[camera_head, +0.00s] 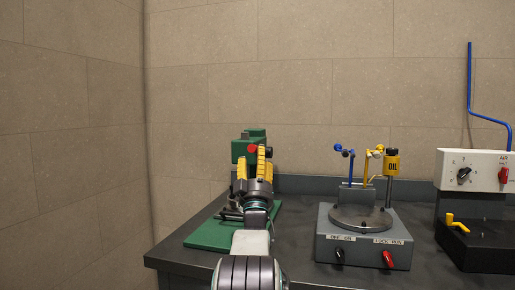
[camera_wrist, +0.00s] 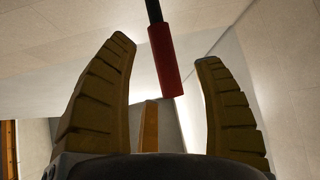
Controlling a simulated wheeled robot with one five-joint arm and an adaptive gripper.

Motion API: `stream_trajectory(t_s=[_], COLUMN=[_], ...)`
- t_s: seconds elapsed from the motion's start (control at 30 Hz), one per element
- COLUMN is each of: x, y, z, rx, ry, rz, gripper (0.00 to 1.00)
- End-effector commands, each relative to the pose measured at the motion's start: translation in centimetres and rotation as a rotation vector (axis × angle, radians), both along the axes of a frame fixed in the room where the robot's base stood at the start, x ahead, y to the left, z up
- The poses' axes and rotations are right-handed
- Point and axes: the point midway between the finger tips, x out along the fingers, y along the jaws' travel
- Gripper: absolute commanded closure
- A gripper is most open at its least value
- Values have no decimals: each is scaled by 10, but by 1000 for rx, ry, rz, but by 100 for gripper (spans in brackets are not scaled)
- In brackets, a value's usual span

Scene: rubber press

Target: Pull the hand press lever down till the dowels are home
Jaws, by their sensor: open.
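The green hand press (camera_head: 245,147) stands at the left end of the bench, partly hidden behind my arm. Its lever shows as a small red grip end (camera_head: 252,148) in the head view. In the wrist view the lever is a black rod with a red grip (camera_wrist: 165,62), coming down from the top. My gripper (camera_head: 252,161) is open, its yellow fingers raised in front of the press. In the wrist view the red grip lies between the spread fingers, with gaps on both sides. I cannot make out the dowels; my arm covers the press's lower part.
A green base plate (camera_head: 209,235) lies under the press. To the right stands a grey fixture box (camera_head: 330,251) with a round plate, blue and yellow arms and an oil bottle (camera_head: 392,163). A white air panel (camera_head: 478,170) is farther right. A wall closes off the left.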

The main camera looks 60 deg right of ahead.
Motion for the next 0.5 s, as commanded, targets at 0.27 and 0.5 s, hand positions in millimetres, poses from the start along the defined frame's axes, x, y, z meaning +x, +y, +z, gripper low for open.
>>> stream_trajectory(t_s=[0.27, 0.5], x=[8, 12], y=[-16, -23], z=[19, 26], rx=[-2, 0], ry=[-1, 1], rz=[0, -1], gripper=[38, 38])
